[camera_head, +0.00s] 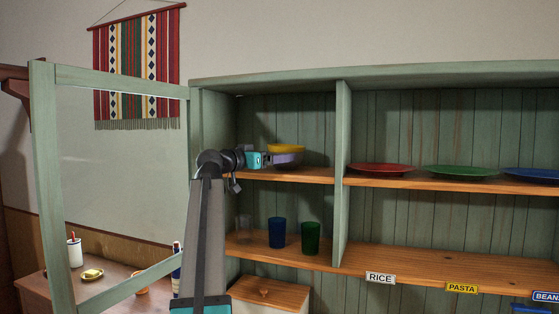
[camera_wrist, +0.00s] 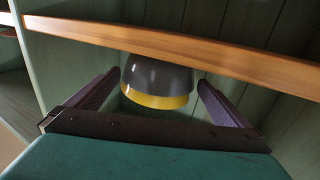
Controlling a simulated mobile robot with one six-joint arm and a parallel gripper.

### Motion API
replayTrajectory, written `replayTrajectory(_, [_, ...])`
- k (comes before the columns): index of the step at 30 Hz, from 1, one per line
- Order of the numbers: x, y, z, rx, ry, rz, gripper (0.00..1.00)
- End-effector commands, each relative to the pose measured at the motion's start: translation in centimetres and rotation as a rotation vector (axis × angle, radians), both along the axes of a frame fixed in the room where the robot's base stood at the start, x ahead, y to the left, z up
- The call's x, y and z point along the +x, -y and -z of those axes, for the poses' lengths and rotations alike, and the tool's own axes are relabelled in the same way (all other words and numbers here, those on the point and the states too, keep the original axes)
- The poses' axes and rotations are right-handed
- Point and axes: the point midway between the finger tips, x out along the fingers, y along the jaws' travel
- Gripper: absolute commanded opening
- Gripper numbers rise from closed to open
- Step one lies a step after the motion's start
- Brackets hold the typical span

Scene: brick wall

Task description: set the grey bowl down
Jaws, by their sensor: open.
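The grey bowl (camera_wrist: 158,74) is at the shelf board (camera_wrist: 215,58), with a yellow bowl (camera_wrist: 155,100) nested in it so that a yellow band shows at its rim. The wrist view appears upside down. In the head view the yellow bowl (camera_head: 287,146) is on top, in the upper left compartment, and the grey one is partly hidden below it by a purple finger. My gripper (camera_wrist: 160,79) is open, one finger on each side of the bowls, with narrow gaps. The grey bowl's base appears to rest on the board; exact contact is hard to tell.
A divider (camera_head: 342,170) stands right of the bowls. Red (camera_head: 381,169), green (camera_head: 460,172) and blue (camera_head: 535,175) plates sit beyond it. Blue (camera_head: 277,232) and green (camera_head: 310,238) cups and a clear glass (camera_head: 244,228) stand below. A glazed door (camera_head: 45,190) is open at left.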

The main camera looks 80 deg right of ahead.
Motion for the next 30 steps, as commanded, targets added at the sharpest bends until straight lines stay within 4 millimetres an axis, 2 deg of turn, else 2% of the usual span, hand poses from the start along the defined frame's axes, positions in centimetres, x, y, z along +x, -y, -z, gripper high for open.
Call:
replayTrajectory(9, [2.8,-4.5,0.2,-0.002,0.001,0.000,1.00])
replayTrajectory(15, [4.0,-6.3,0.1,-0.001,-0.001,0.001,1.00])
replayTrajectory(21, [4.5,-7.0,0.0,-0.001,-0.001,0.001,1.00])
replayTrajectory(30, [4.5,-6.9,-0.1,-0.001,-0.001,0.001,1.00])
